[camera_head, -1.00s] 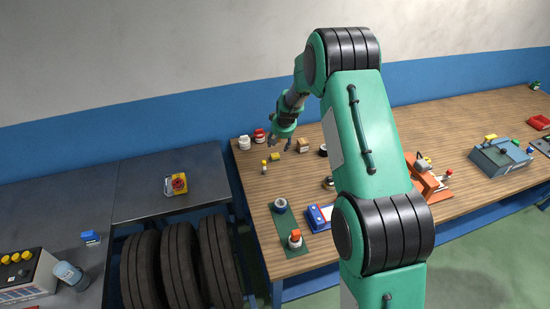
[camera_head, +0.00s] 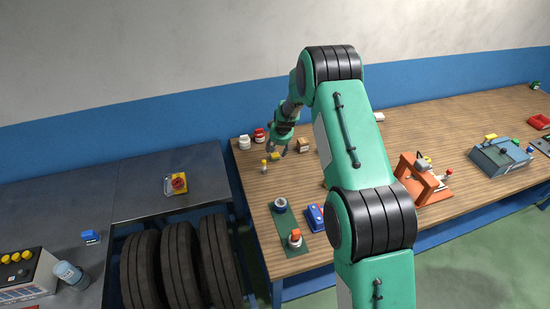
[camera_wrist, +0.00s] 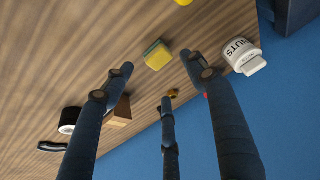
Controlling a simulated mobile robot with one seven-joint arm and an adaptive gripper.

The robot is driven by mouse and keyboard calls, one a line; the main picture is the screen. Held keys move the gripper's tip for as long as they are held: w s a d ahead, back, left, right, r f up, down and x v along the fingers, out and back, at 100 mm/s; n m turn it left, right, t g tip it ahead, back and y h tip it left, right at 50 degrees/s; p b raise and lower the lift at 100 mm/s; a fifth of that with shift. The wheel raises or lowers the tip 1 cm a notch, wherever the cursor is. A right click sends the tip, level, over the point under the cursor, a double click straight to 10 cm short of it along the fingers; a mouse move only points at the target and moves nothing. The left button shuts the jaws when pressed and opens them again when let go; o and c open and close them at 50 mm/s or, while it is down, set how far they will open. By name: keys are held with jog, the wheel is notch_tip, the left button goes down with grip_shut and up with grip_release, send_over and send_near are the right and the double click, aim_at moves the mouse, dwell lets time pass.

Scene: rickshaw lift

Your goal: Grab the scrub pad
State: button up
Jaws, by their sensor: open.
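The scrub pad (camera_wrist: 157,55) is a small yellow block with a green layer. It lies on the wooden workbench (camera_wrist: 60,45); in the head view the pad (camera_head: 275,156) is small, near the bench's left end. My gripper (camera_wrist: 160,72) is open and empty, its fingers spread with the pad between and just beyond the two upper fingertips in the wrist view. The third finger is below the pad in that picture. In the head view my gripper (camera_head: 279,147) is just above and beside the pad; I cannot tell the exact height.
A white jar labelled NUTS (camera_wrist: 240,54) stands close to the right finger. A wooden box (camera_wrist: 119,112) and a black-and-white roll (camera_wrist: 70,119) are by the left finger. A yellow-topped small item (camera_head: 264,165) is left of the pad. A blue wall (camera_head: 190,119) stands behind.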

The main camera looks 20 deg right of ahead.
aim_at(275, 154)
jog(key=shift+x, duration=0.85)
jog(key=shift+x, duration=2.55)
jog(key=c, duration=1.1)
